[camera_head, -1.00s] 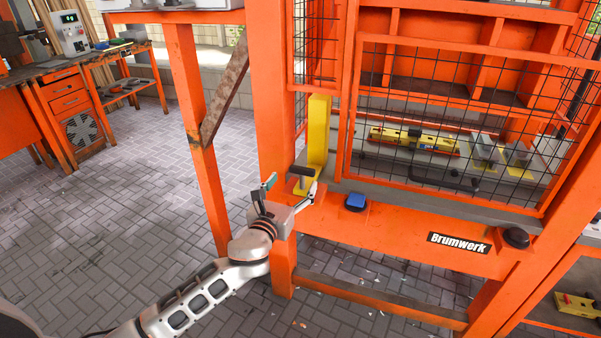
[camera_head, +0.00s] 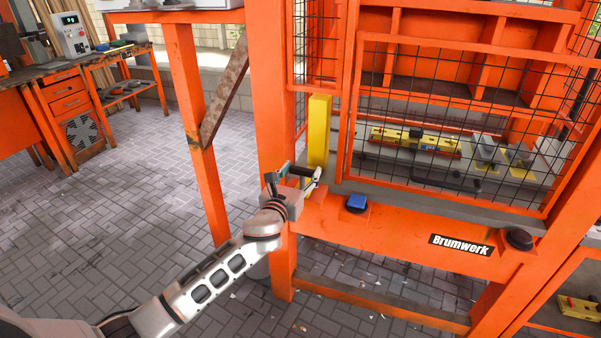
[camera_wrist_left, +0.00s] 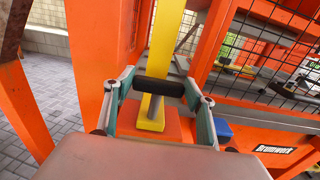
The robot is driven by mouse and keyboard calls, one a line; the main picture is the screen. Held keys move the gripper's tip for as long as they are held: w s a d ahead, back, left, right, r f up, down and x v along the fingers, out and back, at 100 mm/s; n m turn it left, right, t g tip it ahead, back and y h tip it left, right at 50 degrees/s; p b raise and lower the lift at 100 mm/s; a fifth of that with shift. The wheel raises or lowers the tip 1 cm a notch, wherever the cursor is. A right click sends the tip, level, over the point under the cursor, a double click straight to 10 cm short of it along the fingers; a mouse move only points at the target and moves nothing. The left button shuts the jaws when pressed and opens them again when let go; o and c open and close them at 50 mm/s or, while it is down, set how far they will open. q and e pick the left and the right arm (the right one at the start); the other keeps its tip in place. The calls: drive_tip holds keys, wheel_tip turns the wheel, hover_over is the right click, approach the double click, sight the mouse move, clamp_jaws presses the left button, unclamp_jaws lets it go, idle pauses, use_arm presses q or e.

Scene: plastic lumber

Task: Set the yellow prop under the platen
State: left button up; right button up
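The yellow prop (camera_head: 319,130) is a tall post standing upright at the left end of the orange press's front ledge, beside the left upright. In the left wrist view its post (camera_wrist_left: 167,50) rises behind a black crossbar handle (camera_wrist_left: 159,87), above a yellow foot (camera_wrist_left: 151,119). My left gripper (camera_head: 293,177) is at the handle. Its two fingers (camera_wrist_left: 160,85) stand wide apart, one at each end of the handle, with narrow gaps. An orange ribbed part (camera_head: 440,50), possibly the platen, is above the press bed behind mesh. My right gripper is out of view.
A mesh guard (camera_head: 455,130) covers the press front. On the ledge are a blue button (camera_head: 356,203) and a black knob (camera_head: 519,239). A yellow-and-red tool (camera_head: 415,141) lies on the bed inside. An orange upright (camera_head: 272,90) stands close to the gripper.

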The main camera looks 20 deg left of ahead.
use_arm(q)
drive_tip(key=shift+c, duration=1.2)
drive_tip(key=b, duration=0.2)
approach(310, 156)
drive_tip(key=w+r, duration=0.1)
drive_tip(key=d+r, duration=0.1)
drive_tip(key=w+d+r, duration=0.1)
drive_tip(key=r, duration=0.1)
drive_tip(key=shift+w+d, duration=0.1)
drive_tip(key=shift+w, duration=0.5)
drive_tip(key=shift+r, duration=0.25)
drive_tip(key=o, duration=1.6)
drive_tip(key=shift+c, duration=0.2)
drive_tip(key=shift+o, duration=0.2)
drive_tip(key=shift+w+f, duration=0.15)
drive_tip(key=shift+s, duration=0.45)
drive_tip(key=s, duration=1.1)
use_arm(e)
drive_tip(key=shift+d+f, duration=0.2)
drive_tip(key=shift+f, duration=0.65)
use_arm(q)
drive_tip(key=shift+s, duration=0.1)
